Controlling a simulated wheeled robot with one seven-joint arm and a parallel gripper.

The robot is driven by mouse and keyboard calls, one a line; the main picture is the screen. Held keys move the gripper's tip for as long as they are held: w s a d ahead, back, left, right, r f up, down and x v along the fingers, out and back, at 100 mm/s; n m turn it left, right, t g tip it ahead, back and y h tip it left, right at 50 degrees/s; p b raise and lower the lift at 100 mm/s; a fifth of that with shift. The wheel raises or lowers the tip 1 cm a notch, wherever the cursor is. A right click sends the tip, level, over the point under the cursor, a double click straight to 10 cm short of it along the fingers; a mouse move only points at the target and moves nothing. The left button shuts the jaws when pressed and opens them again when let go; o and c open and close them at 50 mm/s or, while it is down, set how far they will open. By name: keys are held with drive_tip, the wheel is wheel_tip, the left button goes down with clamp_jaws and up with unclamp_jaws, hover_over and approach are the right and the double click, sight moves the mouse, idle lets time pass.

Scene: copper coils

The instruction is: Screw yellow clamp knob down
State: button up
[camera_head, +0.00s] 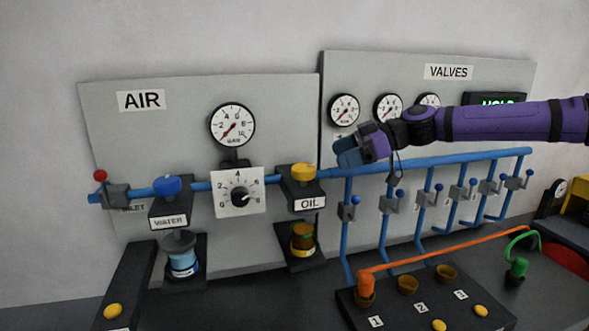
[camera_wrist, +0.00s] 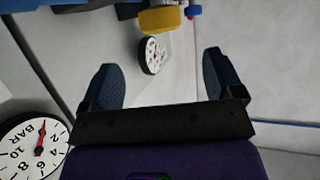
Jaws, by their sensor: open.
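In the head view a yellow knob (camera_head: 303,172) sits on top of the dark block labelled OIL (camera_head: 311,203), left of my gripper. My gripper (camera_head: 345,152) has blue fingers and is up in front of the panels, to the right of the knob and slightly above it. In the wrist view a yellow knob (camera_wrist: 162,19) shows at the top, apart from my gripper and beyond its fingertips. My gripper (camera_wrist: 160,70) is open there, with nothing between its fingers. How far the knob stands from the fingers is hard to tell.
A blue pipe (camera_head: 430,161) runs along the panels, with several blue-handled valves below it at right. A gauge (camera_head: 232,125) and white dial plate (camera_head: 238,193) stand left of the OIL block. An orange hose (camera_head: 450,248) crosses the bench.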

sight(311, 166)
drive_tip(key=x, duration=1)
drive_tip(key=shift+d, duration=0.1)
drive_tip(key=c, duration=0.9)
